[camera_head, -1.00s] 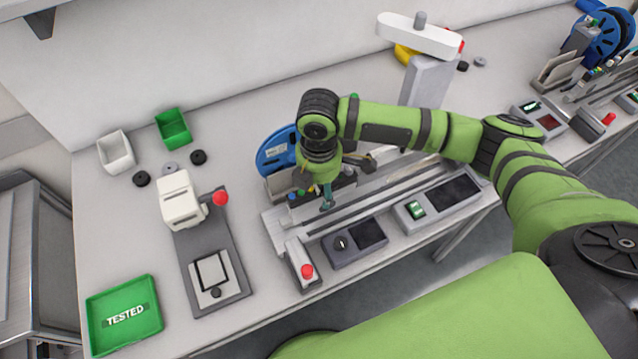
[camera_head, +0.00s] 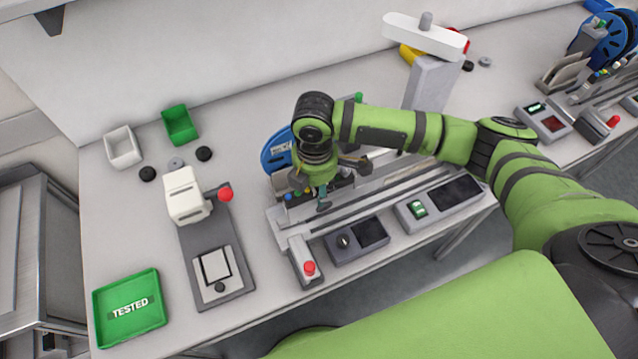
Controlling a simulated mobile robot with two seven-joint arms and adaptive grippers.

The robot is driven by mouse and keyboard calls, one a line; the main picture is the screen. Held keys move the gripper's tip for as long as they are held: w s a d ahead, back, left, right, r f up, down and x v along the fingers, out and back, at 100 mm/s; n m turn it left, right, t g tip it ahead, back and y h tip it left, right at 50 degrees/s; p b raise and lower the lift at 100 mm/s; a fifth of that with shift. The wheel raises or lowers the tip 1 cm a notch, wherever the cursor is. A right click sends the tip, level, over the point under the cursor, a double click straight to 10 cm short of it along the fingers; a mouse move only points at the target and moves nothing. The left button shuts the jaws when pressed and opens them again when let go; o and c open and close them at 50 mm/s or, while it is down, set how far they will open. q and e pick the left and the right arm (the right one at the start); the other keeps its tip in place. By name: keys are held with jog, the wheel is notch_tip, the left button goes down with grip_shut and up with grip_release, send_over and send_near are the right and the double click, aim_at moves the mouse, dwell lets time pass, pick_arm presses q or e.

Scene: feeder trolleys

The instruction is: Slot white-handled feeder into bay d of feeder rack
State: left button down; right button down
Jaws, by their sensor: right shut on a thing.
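My right gripper (camera_head: 323,203) points down over the feeder rack (camera_head: 345,215) in the middle of the bench. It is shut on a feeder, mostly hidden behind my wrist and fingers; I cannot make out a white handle. A blue reel (camera_head: 277,151) stands behind and left of my wrist. Small coloured ends (camera_head: 296,195) sit in a row beside the gripper at the rack's left part. Bay letters are too small to read, and I cannot tell whether the held feeder is seated in a bay. My left gripper is not in view.
Left of the rack stand a white device on a grey base (camera_head: 215,262) and a green TESTED tray (camera_head: 128,308). A red-button box (camera_head: 303,261) and a switch box (camera_head: 357,240) line the rack's front. A grey post with a white arm (camera_head: 432,82) stands behind. Another rack (camera_head: 590,90) is far right.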

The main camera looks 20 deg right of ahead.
jog(key=shift+a+r, duration=0.1)
jog(key=shift+a, duration=0.4)
jog(key=c, duration=0.8)
grip_release()
notch_tip(320, 180, up, 12)
jog(key=shift+f, duration=0.1)
